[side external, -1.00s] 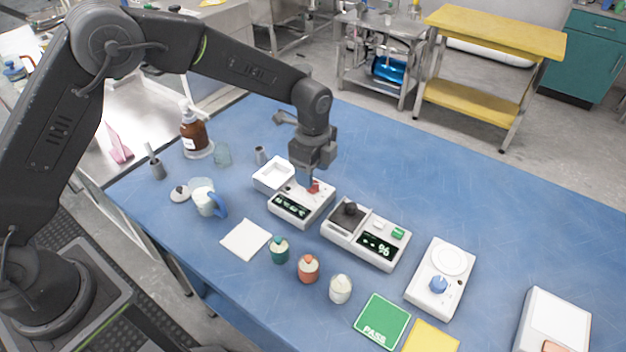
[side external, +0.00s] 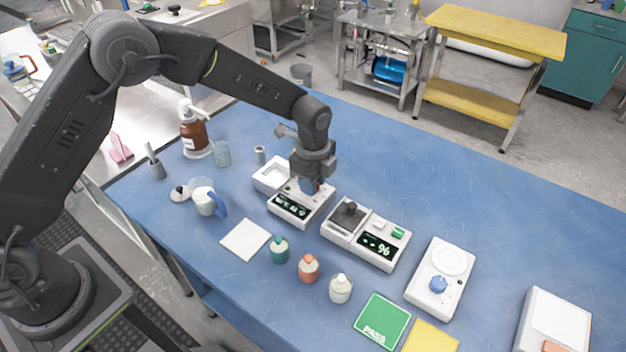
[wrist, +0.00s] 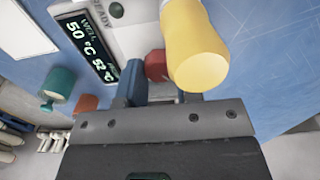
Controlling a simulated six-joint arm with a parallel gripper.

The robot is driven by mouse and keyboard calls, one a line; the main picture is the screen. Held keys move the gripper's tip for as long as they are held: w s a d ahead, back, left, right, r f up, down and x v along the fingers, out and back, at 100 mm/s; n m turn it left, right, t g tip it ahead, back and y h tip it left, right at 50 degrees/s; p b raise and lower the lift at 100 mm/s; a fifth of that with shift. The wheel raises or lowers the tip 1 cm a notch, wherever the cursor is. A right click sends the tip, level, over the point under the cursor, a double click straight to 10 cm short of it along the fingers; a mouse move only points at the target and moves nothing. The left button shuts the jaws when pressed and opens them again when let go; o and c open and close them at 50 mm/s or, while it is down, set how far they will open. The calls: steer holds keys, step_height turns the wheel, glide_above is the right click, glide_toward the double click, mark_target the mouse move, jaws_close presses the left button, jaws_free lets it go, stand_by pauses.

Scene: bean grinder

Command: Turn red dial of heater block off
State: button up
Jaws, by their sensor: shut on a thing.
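The heater block (side external: 290,206) is a white unit with a dark display, at the middle of the blue table. In the wrist view its display (wrist: 88,45) reads about 50 °C and 52 °C. In the wrist view a blue-grey finger of my gripper (wrist: 155,78) is left of the dial. The other finger is mostly hidden behind a yellow rounded cylinder (wrist: 192,50) close to the camera.
A white scale-like unit (side external: 366,235) with a black knob stands close on the right. A white unit with a blue dial (side external: 438,285) is farther right. Small bottles (side external: 308,268) stand in front, a blue-handled mug (side external: 205,202) at left.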

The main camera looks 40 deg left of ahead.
steer(key=shift+c, duration=1)
steer(key=n, duration=0.4)
steer(key=shift+n, duration=0.4)
steer(key=o, duration=0.9)
step_height(320, 180, up, 14)
steer(key=shift+f, duration=0.1)
steer(key=shift+d, duration=0.1)
